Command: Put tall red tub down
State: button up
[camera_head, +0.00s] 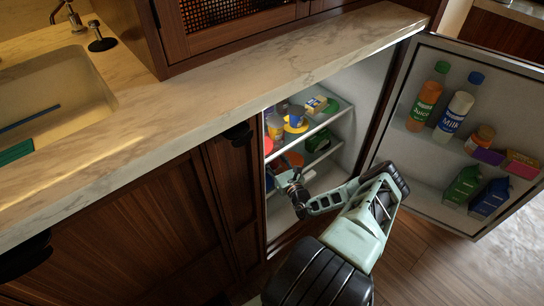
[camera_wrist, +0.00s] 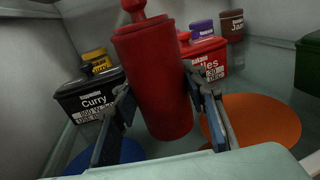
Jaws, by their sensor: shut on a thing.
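The tall red tub (camera_wrist: 155,80) has a knobbed lid and stands large in the middle of the wrist view, slightly tilted in the picture. My gripper (camera_wrist: 165,125) is shut on it, with one finger on each side. In the head view my gripper (camera_head: 296,190) reaches into the open fridge at the lower shelf. The tub cannot be made out clearly there. Its base shows between a blue disc (camera_wrist: 112,155) at left and an orange disc (camera_wrist: 262,120) at right. Whether the base touches the shelf I cannot tell.
Behind the tub are a black Curry tub (camera_wrist: 90,95), a yellow tub (camera_wrist: 97,60), a red labelled tub (camera_wrist: 207,58), a purple tub (camera_wrist: 202,28) and a brown tub (camera_wrist: 232,24). A green container (camera_wrist: 309,65) is at right. The fridge door (camera_head: 400,175) stands open.

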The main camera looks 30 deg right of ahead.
jog(key=shift+f, duration=0.15)
jog(key=o, duration=1.4)
